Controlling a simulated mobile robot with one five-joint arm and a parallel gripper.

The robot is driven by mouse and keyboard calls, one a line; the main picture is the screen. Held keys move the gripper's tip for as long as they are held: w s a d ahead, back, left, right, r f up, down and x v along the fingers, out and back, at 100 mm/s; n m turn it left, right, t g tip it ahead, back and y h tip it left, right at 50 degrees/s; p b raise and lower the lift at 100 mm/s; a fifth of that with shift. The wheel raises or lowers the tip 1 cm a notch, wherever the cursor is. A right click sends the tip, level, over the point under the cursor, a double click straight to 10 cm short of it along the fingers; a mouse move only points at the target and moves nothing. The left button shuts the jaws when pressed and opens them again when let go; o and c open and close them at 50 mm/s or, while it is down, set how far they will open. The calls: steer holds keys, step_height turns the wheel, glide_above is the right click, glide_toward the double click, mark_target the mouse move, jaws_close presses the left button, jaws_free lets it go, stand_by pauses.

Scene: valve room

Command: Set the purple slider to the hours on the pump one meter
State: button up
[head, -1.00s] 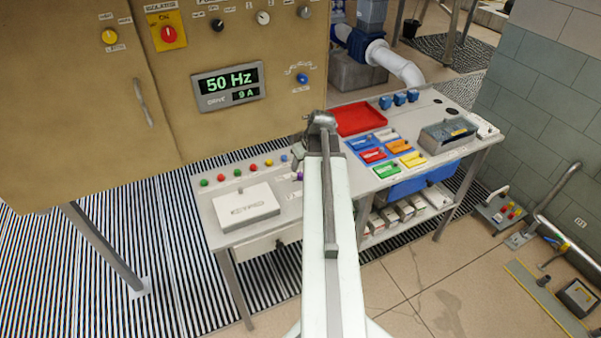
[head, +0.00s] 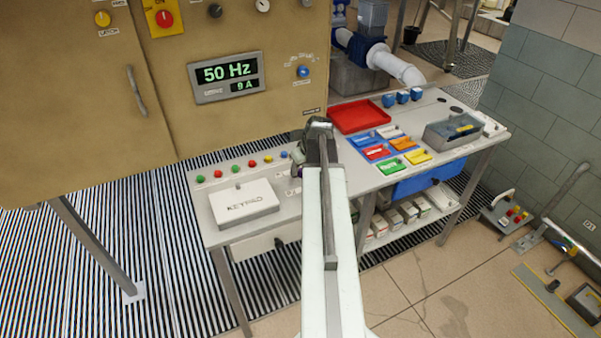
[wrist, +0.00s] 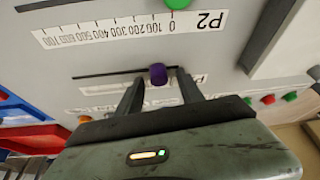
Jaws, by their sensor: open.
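The purple slider (wrist: 158,74) is a small knob in a dark straight slot, near the slot's right end in the wrist view. My gripper (wrist: 158,88) is open, with one finger on each side of the knob's near side; contact cannot be told. A white scale strip below the slot is mostly hidden by my gripper, so its numbers are not readable. In the head view my gripper (head: 299,160) is over the bench, and my arm hides most of the slider area. No hours reading of a pump one meter is legible.
A green slider (wrist: 177,3) sits above a scale marked P2, from 0 to 700. The cabinet display (head: 228,77) reads 50 Hz and 9 A. A keypad box (head: 243,203) lies left of my arm; a red tray (head: 360,117) and coloured bins stand right.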

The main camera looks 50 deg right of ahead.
jaws_close()
stand_by(1.3)
